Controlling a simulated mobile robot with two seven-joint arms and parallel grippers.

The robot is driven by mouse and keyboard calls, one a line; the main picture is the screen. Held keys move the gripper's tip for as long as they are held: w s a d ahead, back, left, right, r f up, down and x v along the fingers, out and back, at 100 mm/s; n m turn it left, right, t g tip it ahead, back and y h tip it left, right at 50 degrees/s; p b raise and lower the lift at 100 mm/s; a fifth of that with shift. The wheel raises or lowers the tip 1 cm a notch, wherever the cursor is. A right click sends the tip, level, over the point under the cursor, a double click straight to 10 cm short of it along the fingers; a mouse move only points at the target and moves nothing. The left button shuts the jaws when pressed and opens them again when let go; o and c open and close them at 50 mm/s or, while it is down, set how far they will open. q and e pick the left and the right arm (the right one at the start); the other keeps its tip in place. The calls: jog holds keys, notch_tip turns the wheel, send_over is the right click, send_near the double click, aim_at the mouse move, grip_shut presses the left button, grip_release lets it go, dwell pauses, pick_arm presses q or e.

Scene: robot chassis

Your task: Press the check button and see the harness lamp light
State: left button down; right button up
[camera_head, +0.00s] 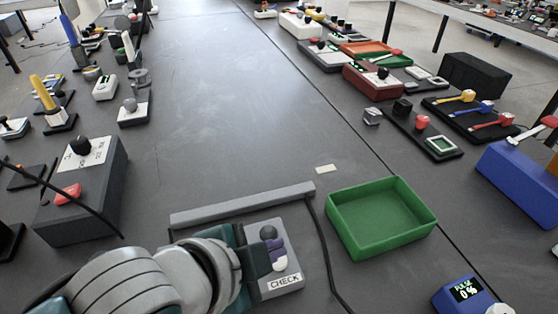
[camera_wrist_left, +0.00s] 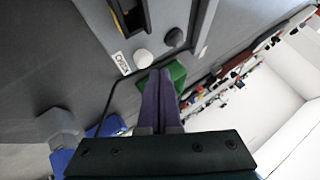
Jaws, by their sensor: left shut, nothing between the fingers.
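A grey check box (camera_head: 285,284) with a "CHECK" label stands at the bottom centre of the head view. On it are a white round button (camera_head: 280,262) and a dark round dome (camera_head: 268,232) that shows no light. In the left wrist view, the white button (camera_wrist_left: 143,58) and dark dome (camera_wrist_left: 174,37) both show near my fingertips. My left gripper (camera_head: 277,252) has purple fingers, shut and empty, over the box between dome and button. I cannot tell whether they touch the button. In the left wrist view the fingers (camera_wrist_left: 160,76) point toward it. My right gripper is out of view.
A grey bar (camera_head: 243,203) lies behind the check box, and a black cable (camera_head: 326,255) runs beside it. An empty green tray (camera_head: 427,232) and a blue "PULSE 0%" box (camera_head: 462,293) stand to the right. The table's middle is clear; devices line both sides.

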pick_arm(q)
jog(key=shift+f, duration=0.15)
dwell(0.4)
jog(key=shift+f+b, duration=0.3)
jog(key=shift+f+b, duration=0.35)
jog(key=shift+f, duration=0.1)
dwell(0.6)
dwell(0.3)
jog(key=shift+r+p, duration=0.9)
jog(key=shift+p, duration=0.1)
notch_tip(320, 180, up, 5)
jog(key=p, duration=0.5)
dwell(0.5)
